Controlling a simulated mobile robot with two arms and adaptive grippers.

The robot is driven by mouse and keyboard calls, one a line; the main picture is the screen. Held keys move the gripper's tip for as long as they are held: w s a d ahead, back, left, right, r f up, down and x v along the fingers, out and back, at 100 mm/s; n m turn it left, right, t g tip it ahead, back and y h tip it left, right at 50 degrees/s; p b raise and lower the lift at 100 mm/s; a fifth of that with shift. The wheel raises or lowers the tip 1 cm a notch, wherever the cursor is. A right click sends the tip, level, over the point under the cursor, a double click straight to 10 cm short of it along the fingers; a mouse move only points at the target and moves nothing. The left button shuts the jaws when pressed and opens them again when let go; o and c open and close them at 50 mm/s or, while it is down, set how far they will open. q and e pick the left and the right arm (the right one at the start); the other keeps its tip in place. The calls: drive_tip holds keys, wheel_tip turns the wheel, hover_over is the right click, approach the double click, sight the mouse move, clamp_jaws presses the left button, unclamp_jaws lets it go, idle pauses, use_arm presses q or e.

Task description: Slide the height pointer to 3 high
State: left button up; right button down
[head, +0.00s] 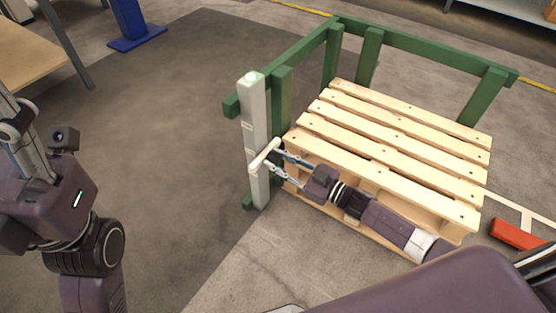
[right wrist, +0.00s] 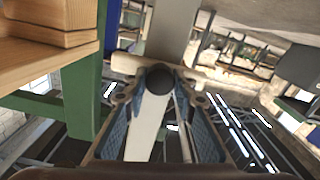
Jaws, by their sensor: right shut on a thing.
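A pale grey post (head: 254,120) with several small light labels stands upright at the near left corner of the green frame. The height pointer (head: 264,154), a cream bar, sits across the post around mid-height; it also shows in the right wrist view (right wrist: 128,64). My right gripper (head: 277,161) reaches it from the right, shut on the pointer. In the right wrist view, a dark round end (right wrist: 160,79) lies between the blue-padded fingers (right wrist: 160,105). My left gripper (head: 18,125) is at the left edge, away from the post; its finger opening is unclear.
A wooden pallet (head: 390,145) lies inside the green frame (head: 430,50), right of the post. My right arm crosses its near edge. A red object (head: 517,234) lies on the floor at right. A wooden table (head: 30,50) stands at upper left. Floor left of the post is clear.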

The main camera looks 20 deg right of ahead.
drive_tip(key=c, duration=1.6)
unclamp_jaws()
drive_tip(key=shift+s+d, duration=0.1)
drive_tip(key=v, duration=1.1)
drive_tip(key=shift+s+d, duration=0.25)
drive_tip(key=shift+s, duration=0.05)
